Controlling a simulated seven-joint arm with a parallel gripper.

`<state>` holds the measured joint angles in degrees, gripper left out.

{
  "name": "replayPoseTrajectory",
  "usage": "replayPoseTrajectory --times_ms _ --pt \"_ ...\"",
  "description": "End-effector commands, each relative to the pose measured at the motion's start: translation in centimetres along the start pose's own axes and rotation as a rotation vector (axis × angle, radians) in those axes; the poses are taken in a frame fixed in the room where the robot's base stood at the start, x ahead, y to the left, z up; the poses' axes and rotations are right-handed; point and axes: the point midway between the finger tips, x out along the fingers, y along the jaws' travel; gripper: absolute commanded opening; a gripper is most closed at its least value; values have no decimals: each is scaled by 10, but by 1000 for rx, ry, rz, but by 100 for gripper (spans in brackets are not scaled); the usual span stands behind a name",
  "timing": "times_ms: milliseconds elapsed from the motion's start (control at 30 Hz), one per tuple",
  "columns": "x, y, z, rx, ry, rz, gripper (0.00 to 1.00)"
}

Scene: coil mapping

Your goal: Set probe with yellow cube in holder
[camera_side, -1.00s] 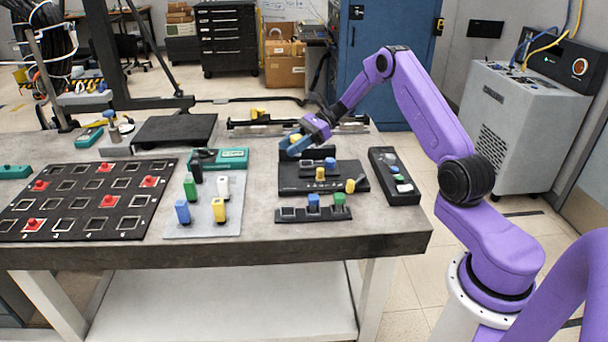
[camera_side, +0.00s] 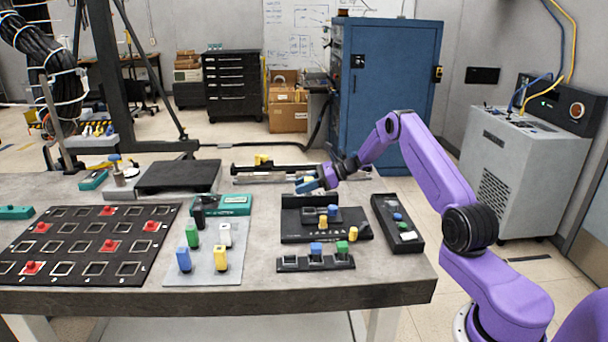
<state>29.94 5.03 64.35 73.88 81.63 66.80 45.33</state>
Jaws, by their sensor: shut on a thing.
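My gripper (camera_side: 306,185), with blue fingers, hangs above the back edge of a black stepped fixture (camera_side: 290,229). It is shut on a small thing. A faint yellowish patch shows between the fingers, but the held thing is mostly hidden and too small to make out. A black slotted holder (camera_side: 290,264) lies in front of the fixture, bearing a blue-topped probe (camera_side: 316,249) and a green-topped probe (camera_side: 342,247); its left slot looks empty.
The grey plate (camera_side: 203,274) holds several coloured probes. A black grid board (camera_side: 85,238) with red pieces fills the left. A black tray (camera_side: 385,209) with small coloured pieces lies right of the fixture. A rail (camera_side: 285,173) and black platform (camera_side: 178,176) stand behind.

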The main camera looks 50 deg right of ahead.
Motion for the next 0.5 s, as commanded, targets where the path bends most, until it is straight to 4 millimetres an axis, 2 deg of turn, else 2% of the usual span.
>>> replayPoseTrajectory --times_ms 500 --pt "14 0 -33 -1 1 1 4"
